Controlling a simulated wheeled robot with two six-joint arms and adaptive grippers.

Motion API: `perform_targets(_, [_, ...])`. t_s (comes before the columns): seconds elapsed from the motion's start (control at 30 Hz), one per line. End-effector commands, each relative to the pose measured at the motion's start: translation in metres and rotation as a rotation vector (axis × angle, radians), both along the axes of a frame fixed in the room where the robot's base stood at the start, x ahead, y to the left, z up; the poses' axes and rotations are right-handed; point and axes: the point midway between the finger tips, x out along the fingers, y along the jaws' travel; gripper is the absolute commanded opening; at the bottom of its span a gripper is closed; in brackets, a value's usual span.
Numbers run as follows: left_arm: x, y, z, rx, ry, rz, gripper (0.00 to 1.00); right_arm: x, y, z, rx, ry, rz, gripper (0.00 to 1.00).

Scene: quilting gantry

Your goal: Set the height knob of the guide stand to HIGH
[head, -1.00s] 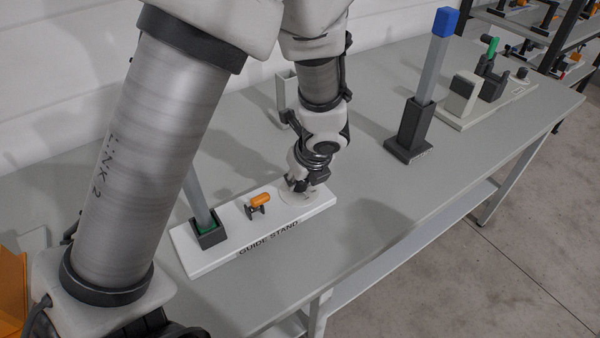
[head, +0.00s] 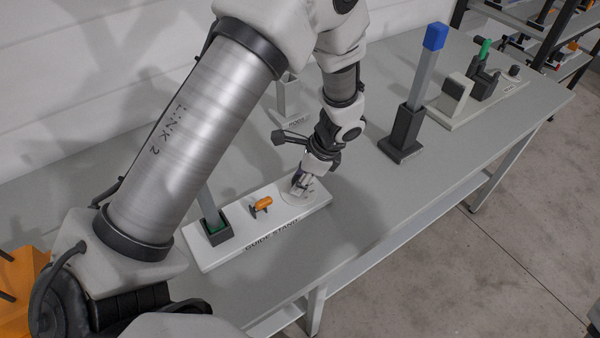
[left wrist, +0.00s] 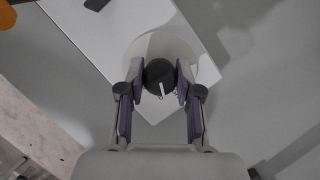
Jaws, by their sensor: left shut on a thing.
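The guide stand (head: 207,262) is a white base plate lettered GUIDE STAND on the table. A grey post in a dark socket (head: 218,232) rises at its left end, and an orange-handled clamp (head: 262,203) sits mid-plate. The height knob (left wrist: 158,74) is dark and round with a white pointer line, on a pale disc (left wrist: 190,48) at the plate's right end. My left gripper (head: 299,190) points down over that disc. In the left wrist view its fingers (left wrist: 159,82) are shut on the knob from both sides. The HIGH mark cannot be read. My right gripper is not in view.
A dark stand with a blue-topped post (head: 405,135) stands to the right on the table (head: 350,230). Behind it is a plate (head: 470,112) with a grey block and a green-handled clamp. A pale holder (head: 288,98) stands near the wall. Orange bins (head: 20,270) are at the left.

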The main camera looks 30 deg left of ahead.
Motion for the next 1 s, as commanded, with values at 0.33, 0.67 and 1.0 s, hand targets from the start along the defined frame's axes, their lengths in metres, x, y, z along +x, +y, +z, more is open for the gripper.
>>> perform_targets(0.33, [-0.002,0.001,0.000,-0.001,0.007,0.322,0.00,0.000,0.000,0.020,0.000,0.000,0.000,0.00])
perform_targets(0.67, [-0.002,0.001,-0.001,0.000,0.007,0.547,0.00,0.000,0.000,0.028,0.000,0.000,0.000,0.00])
perform_targets(1.0, [-0.002,0.001,-0.002,0.002,0.007,0.634,0.00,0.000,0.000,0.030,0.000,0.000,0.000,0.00])
